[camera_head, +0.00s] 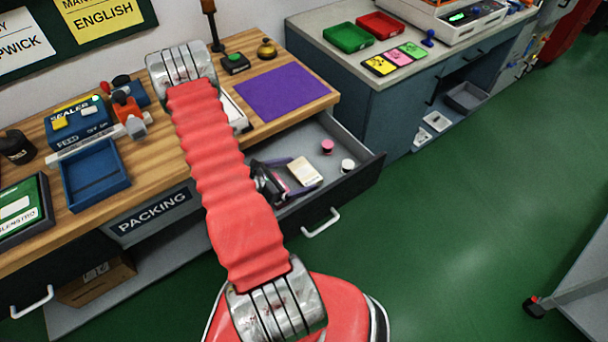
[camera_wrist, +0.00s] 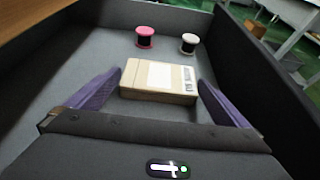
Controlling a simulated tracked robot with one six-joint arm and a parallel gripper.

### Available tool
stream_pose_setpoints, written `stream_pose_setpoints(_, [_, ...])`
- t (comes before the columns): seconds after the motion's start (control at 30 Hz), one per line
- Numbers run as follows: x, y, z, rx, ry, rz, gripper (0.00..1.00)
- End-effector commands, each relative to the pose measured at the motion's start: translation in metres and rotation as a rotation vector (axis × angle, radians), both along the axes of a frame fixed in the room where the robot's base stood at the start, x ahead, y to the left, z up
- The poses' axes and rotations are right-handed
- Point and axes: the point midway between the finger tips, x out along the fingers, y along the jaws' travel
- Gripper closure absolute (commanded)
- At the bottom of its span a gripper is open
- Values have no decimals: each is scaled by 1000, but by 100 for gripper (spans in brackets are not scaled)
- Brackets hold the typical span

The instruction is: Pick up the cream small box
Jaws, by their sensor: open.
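The cream small box (camera_head: 304,171) lies in the open drawer (camera_head: 371,165) of the packing bench. It has a pale label and a barcode on top, seen in the wrist view (camera_wrist: 159,80). My gripper (camera_head: 284,180) is inside the drawer at the box, with its purple fingers apart. In the wrist view my gripper (camera_wrist: 152,98) has one finger on each side of the box's near part. The box sits between them, and I cannot tell whether either finger touches it.
A pink-and-black spool (camera_wrist: 145,37) and a white-and-black spool (camera_wrist: 189,43) stand in the drawer beyond the box. The drawer walls rise around them. A purple mat (camera_head: 282,92) and a blue tray (camera_head: 95,174) are on the bench top. Green floor lies open at right.

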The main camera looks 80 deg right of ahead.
Motion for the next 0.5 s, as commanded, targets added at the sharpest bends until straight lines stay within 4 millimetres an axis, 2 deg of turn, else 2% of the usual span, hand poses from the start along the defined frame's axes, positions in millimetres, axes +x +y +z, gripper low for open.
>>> stream_pose_setpoints(0.5, [-5,-6,-3,0,0,0,0])
